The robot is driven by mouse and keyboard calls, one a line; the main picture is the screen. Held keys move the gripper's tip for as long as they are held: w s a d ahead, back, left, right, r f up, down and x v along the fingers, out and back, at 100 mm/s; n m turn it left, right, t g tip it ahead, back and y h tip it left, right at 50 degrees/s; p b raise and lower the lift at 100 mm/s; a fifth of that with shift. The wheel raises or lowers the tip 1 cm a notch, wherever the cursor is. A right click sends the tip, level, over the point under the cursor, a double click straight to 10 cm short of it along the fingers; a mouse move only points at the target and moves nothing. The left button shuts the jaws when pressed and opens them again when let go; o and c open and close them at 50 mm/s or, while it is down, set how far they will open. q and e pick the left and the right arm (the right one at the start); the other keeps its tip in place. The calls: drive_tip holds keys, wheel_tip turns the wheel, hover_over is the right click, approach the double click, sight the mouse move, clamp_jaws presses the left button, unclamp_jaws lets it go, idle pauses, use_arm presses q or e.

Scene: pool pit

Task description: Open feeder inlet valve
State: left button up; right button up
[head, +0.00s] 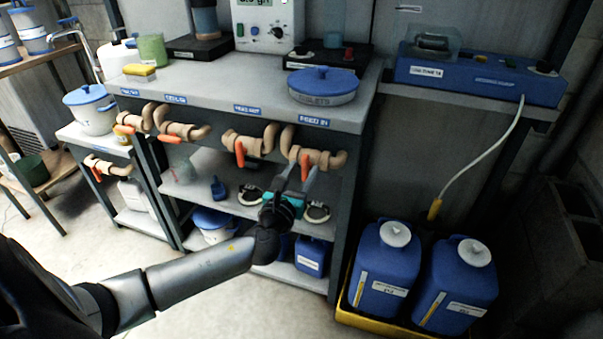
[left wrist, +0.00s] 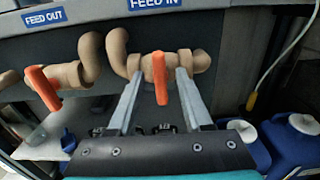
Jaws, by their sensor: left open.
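The feeder inlet valve (head: 313,157) is a tan pipe fitting under the shelf edge, below the "FEED IN" label (head: 314,121). Its orange handle (head: 305,167) hangs down, across the horizontal pipe. In the left wrist view the handle (left wrist: 160,80) shows upright in the middle. My left gripper (head: 297,175) is open just in front of the valve. In the left wrist view its two fingers stand on either side of the handle, with a gap on each side. Whether the tips touch the pipe cannot be told. My right gripper is not in view.
The "FEED OUT" valve (head: 240,152), its orange handle also down, sits close on the left. More orange-handled valves (head: 180,132) are farther left. A round blue-lidded tub (head: 322,85) stands on the shelf above. Blue jugs (head: 386,262) stand in a yellow tray (head: 352,318) at right.

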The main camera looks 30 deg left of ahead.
use_arm(q)
clamp_jaws()
idle(0.4)
